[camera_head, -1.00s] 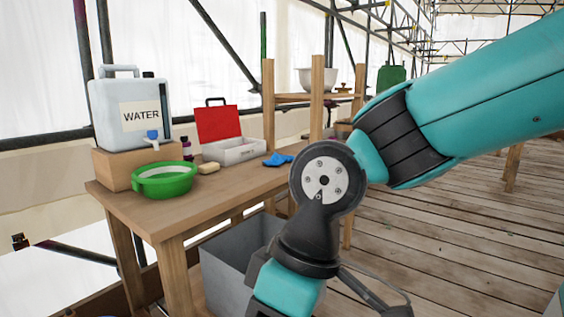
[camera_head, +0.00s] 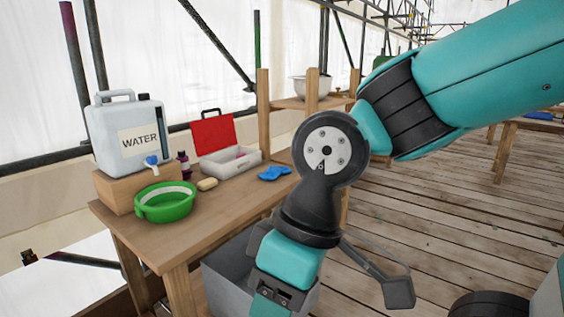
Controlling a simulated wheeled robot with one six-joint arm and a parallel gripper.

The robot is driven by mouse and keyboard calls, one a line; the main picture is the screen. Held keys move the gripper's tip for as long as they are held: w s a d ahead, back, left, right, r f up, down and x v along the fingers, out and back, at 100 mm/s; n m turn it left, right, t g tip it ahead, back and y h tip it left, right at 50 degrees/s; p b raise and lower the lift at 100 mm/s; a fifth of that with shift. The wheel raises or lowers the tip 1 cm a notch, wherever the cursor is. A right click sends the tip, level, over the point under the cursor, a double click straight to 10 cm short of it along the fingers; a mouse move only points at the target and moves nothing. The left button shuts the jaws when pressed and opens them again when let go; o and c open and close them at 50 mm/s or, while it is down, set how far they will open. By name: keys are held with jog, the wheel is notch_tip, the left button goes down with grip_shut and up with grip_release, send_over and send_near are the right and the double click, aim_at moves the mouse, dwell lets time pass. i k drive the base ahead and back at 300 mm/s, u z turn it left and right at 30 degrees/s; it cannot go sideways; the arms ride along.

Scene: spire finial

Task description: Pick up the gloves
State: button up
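The blue gloves (camera_head: 274,173) lie on the right part of the wooden workbench (camera_head: 190,232), in front of the white case and left of my arm's wrist. My arm crosses the view from the upper right and bends down in front of the bench. A dark jointed piece with a flat pad, which looks like part of my gripper, sticks out low right of the wrist, apart from the gloves. The rest of the gripper is hidden behind the wrist or below the frame, so its opening does not show.
On the bench are a green basin (camera_head: 164,202), a soap bar (camera_head: 207,184), a dark bottle (camera_head: 184,165), a red-lidded white case (camera_head: 228,160) and a water container (camera_head: 131,135) on a wooden block. A grey bin (camera_head: 229,272) stands below. Plank floor is free at right.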

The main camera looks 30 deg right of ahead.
aim_at(273, 172)
jog(key=z, duration=0.75)
jog(key=i, duration=2.1)
jog(key=u, duration=0.8)
